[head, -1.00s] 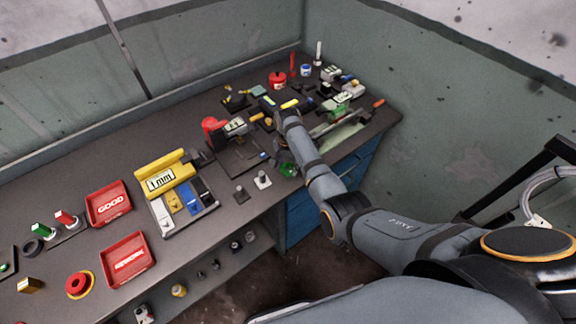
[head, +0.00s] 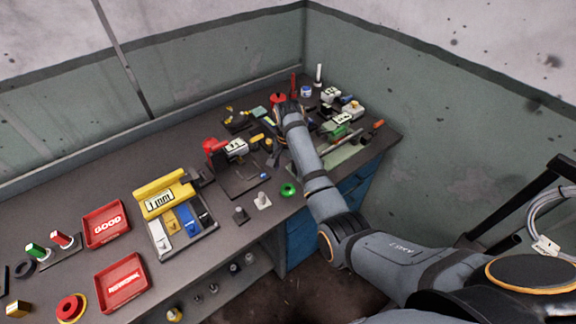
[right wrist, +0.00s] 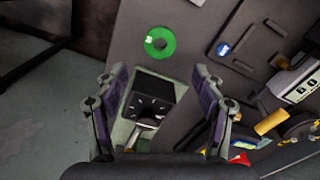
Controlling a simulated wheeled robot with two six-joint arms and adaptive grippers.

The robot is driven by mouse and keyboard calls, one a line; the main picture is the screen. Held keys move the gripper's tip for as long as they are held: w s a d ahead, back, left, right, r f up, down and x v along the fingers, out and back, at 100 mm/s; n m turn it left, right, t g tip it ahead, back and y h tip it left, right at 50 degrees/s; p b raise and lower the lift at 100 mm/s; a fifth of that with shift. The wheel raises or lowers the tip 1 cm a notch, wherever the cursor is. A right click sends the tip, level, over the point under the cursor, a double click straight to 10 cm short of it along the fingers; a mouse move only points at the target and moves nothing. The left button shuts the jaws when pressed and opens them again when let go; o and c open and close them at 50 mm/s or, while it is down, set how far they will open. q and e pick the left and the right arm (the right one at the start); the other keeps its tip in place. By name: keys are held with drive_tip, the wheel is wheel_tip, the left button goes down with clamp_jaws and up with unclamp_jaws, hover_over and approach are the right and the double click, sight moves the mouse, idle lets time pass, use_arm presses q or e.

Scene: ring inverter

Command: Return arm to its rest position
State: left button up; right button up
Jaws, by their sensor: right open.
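My right arm reaches over the bench from the lower right in the head view. My right gripper (head: 277,146) is above the bench and mostly hidden by the wrist and dark tools behind it. In the right wrist view the gripper (right wrist: 161,72) is open, its two fingers wide apart with nothing held between them. A green ring (head: 288,189) lies flat near the bench's front edge; in the right wrist view the ring (right wrist: 160,42) is beyond the fingertips, apart from them. My left gripper is not in view.
The bench (head: 110,182) holds a yellow 1 mm block (head: 163,198), red GOOD (head: 106,224) and REWORK (head: 123,283) trays, and a red-topped device (head: 214,146). Several meters and tools crowd the back right corner. Walls close off the back and right.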

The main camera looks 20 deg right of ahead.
drive_tip(key=shift+r, duration=1.5)
